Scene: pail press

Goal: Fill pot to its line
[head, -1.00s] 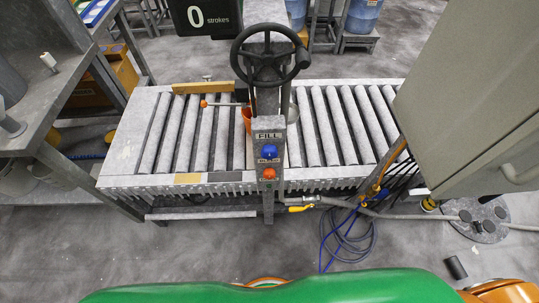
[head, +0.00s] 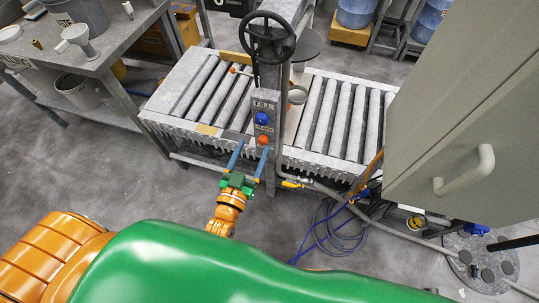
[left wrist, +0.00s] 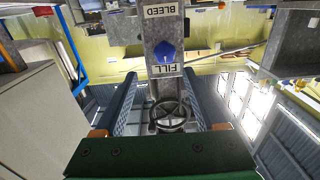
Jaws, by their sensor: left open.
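The grey press post (head: 266,102) carries a FILL label, a blue knob (head: 262,118) and an orange knob (head: 263,140). A black handwheel (head: 270,38) is above. In the left wrist view, the blue knob (left wrist: 165,52) shows upside down ahead, between and beyond the open fingers (left wrist: 160,88). My right gripper is not visible.
The roller conveyor (head: 325,118) runs both ways from the post. A grey cabinet (head: 440,110) blocks the right. A blue hose (head: 335,235) lies coiled on the floor.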

